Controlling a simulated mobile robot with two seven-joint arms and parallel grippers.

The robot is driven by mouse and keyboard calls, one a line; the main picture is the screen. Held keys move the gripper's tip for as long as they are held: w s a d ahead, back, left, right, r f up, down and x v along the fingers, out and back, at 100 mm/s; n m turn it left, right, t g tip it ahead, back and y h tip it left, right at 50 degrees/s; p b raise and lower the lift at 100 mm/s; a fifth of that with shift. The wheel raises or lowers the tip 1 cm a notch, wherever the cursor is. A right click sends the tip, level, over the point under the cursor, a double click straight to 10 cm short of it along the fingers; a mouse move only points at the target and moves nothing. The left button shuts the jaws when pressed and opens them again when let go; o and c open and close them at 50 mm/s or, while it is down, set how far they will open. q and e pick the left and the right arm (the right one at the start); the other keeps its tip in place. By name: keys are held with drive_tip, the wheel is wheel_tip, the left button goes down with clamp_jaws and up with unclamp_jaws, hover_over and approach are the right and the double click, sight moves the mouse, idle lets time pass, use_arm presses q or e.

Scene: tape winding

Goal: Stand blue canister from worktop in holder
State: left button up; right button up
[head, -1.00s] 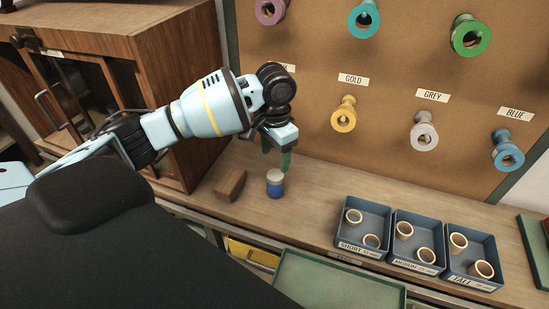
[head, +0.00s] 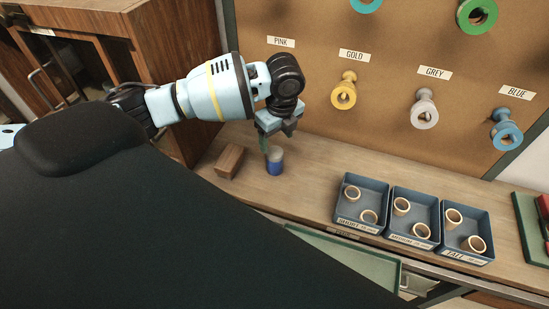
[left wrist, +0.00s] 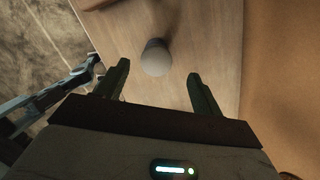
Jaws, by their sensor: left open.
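The blue canister (head: 275,166) stands upright on the worktop (head: 312,190), with a pale grey top. My left gripper (head: 270,146) is just above and beside it in the head view, with a dark green finger overlapping its left edge. In the left wrist view the grey top of the canister (left wrist: 155,58) shows just beyond and between the two fingertips of my open left gripper (left wrist: 158,70). I cannot tell whether a finger touches it. No holder can be identified with certainty. My right gripper is not in view.
A wooden block (head: 229,160) lies just left of the canister. A wooden cabinet (head: 172,60) stands behind it at left. Blue trays (head: 411,235) with several ring-like pieces are at right. A pegboard (head: 300,85) with coloured spools rises behind. Worktop between canister and trays is clear.

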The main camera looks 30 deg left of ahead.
sight(275, 151)
use_arm(q)
drive_tip(key=shift+m, duration=0.3)
drive_tip(key=shift+a+f, duration=0.1)
drive_tip(key=shift+f, duration=1.25)
drive_tip(key=shift+s+a+f, duration=0.1)
drive_tip(key=shift+f, duration=1.2)
drive_tip(key=shift+s+a+f, duration=0.1)
drive_tip(key=shift+f, duration=1.2)
drive_tip(key=c, duration=1.2)
drive_tip(key=shift+r, duration=0.15)
